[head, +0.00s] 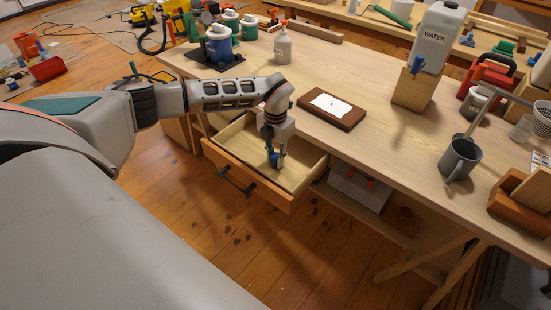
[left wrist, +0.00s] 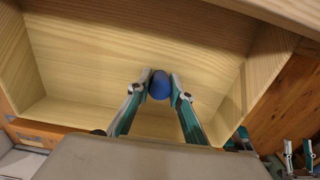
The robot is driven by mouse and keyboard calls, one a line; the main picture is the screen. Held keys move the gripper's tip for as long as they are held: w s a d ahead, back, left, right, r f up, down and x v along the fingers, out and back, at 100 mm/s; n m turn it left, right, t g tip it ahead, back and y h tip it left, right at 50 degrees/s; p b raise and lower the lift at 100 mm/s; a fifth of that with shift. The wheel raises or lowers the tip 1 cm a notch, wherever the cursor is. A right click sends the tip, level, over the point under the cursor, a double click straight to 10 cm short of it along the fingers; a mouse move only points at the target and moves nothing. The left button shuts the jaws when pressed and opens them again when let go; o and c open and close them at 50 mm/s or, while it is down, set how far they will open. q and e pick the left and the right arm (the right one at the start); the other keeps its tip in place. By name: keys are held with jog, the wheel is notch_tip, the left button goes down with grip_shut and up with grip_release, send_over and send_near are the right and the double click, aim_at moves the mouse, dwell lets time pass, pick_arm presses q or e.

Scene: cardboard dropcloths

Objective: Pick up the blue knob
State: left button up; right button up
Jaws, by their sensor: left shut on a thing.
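The blue knob (head: 275,160) is inside the open wooden drawer (head: 303,177), and my left gripper (head: 274,154) reaches down into the drawer from above. In the left wrist view the knob (left wrist: 160,84) sits between the two fingertips of my left gripper (left wrist: 161,86), which are shut on it. The rest of the drawer floor (left wrist: 90,60) that shows is bare. I cannot tell whether the knob touches the drawer floor. My right gripper is not in view in the head view.
The workbench (head: 350,150) stands behind the drawer. It bears a brown block with a white card (head: 332,108), a pump bottle (head: 283,47), a water container (head: 437,40) on a wooden block and a grey mug (head: 460,158). Drawer walls surround the gripper; the drawer front has a dark handle (head: 236,181).

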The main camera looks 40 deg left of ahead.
aim_at(276, 155)
pick_arm(q)
jog(key=shift+r, duration=0.5)
notch_tip(276, 155, up, 19)
jog(key=p, duration=0.3)
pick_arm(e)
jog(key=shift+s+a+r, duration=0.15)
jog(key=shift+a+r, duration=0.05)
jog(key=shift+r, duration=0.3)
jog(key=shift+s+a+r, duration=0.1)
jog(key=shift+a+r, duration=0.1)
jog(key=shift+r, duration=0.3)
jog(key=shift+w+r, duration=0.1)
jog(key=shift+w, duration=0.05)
